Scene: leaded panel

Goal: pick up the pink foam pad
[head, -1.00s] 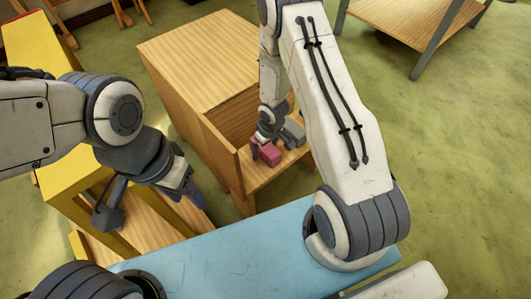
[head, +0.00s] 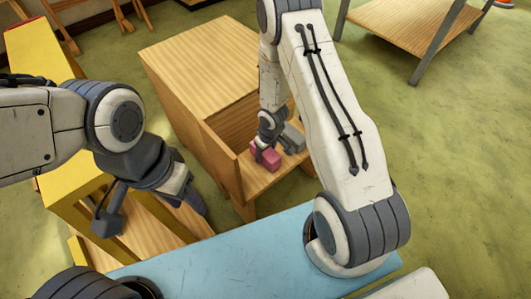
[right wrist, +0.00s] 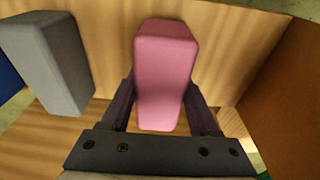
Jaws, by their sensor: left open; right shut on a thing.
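The pink foam pad (head: 267,158) is in the open front of the wooden cabinet, near its left side wall. It also shows upright in the middle of the right wrist view (right wrist: 165,65). My right gripper (head: 261,145) reaches into the cabinet and is shut on the pad, with one finger on each side (right wrist: 160,105). I cannot tell whether the pad touches the shelf. My left gripper (head: 150,207) is open and empty, over the yellow-sided wooden unit at the left.
A grey block (head: 292,138) lies right beside the pad, apart from it in the right wrist view (right wrist: 48,62). The wooden cabinet (head: 205,60) has walls and a top around the shelf. A blue tabletop (head: 240,258) is in front.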

